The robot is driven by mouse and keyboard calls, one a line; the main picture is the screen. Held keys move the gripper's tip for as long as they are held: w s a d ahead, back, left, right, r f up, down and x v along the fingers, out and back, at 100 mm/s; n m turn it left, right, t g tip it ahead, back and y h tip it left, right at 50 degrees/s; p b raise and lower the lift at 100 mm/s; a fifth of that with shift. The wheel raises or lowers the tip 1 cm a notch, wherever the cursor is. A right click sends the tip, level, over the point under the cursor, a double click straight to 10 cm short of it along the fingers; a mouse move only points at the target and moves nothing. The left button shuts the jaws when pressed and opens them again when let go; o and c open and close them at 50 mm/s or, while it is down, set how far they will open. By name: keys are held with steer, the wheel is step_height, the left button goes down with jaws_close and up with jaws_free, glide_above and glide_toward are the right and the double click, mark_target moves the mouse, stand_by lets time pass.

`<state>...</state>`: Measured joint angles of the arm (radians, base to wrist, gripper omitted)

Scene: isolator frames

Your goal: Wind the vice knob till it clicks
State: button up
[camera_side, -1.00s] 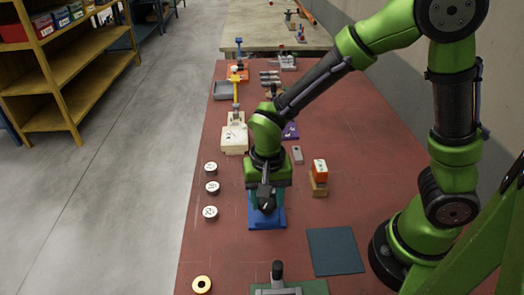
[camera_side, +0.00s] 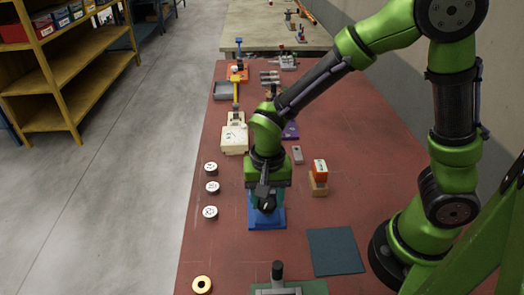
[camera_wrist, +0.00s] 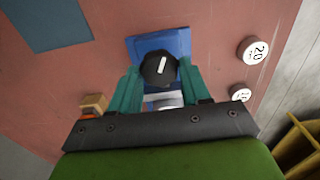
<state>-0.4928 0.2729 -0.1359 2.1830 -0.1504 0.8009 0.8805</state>
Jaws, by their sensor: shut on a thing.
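The vice knob (camera_wrist: 159,68) is black with several flats and a white pointer line on its face. It stands over a blue base (camera_wrist: 142,44) in the wrist view. The blue base (camera_side: 267,222) also shows in the side view, under my gripper (camera_side: 265,204). In the wrist view the two teal fingers of my gripper (camera_wrist: 159,72) are shut on the knob, one on each side. The white line is nearly upright in that picture, leaning slightly right. The vice's lower parts are mostly hidden by the fingers and palm.
Several white numbered discs (camera_side: 211,188) stand left of the blue base. An orange-and-white box (camera_side: 320,166) on a wooden block is to the right. A dark teal mat (camera_side: 335,250) lies at lower right.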

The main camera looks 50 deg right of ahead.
mark_target(267, 202)
steer(key=o, duration=1)
steer(key=shift+o, duration=0.2)
step_height(267, 202, up, 17)
steer(key=shift+f, duration=0.1)
